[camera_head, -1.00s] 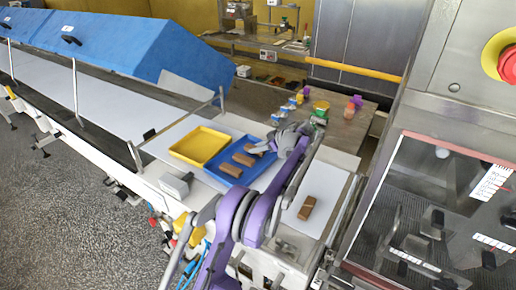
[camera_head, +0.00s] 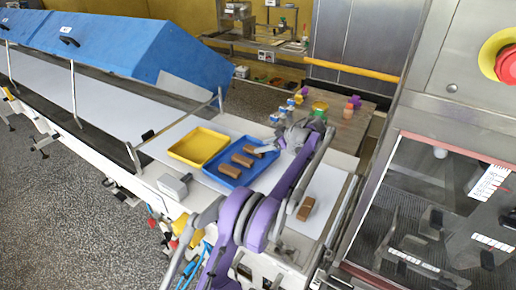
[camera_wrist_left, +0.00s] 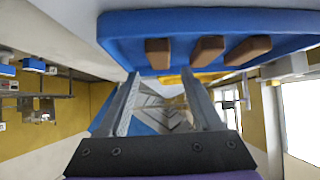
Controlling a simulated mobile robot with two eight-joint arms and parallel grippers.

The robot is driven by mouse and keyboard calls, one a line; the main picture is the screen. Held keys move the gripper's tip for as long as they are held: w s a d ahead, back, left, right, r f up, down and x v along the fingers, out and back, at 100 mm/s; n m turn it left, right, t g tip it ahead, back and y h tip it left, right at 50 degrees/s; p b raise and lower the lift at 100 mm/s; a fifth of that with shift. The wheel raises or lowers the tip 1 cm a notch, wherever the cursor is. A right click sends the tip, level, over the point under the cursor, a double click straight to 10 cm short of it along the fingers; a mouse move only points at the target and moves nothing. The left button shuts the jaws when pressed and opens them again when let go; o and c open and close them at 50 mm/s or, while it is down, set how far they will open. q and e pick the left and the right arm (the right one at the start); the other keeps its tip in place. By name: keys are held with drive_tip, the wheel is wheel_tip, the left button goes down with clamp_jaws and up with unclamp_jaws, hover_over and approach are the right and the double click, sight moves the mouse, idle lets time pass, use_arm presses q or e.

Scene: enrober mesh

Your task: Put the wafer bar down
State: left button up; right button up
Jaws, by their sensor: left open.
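Three brown wafer bars lie apart in the blue tray (camera_head: 229,182): a near one (camera_head: 229,170), a middle one (camera_head: 242,160) and a far one (camera_head: 254,151). They also show in the left wrist view, as a left bar (camera_wrist_left: 157,53), a middle bar (camera_wrist_left: 207,50) and a right bar (camera_wrist_left: 248,50). Another brown bar (camera_head: 305,208) lies on the white surface right of my arm. My left gripper (camera_head: 270,150) is at the tray's far right side, near the far bar. In the wrist view its fingers (camera_wrist_left: 163,100) are apart with nothing between them. My right gripper is not in view.
A yellow tray (camera_head: 199,146) sits left of the blue one. Small colourful items (camera_head: 320,110) stand on a brown table behind. A blue-covered conveyor (camera_head: 130,50) runs to the left, and a steel machine with a clear guard (camera_head: 430,200) stands at right.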

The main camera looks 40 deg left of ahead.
use_arm(q)
drive_tip(key=v, duration=0.7)
drive_tip(key=shift+d+r, duration=0.15)
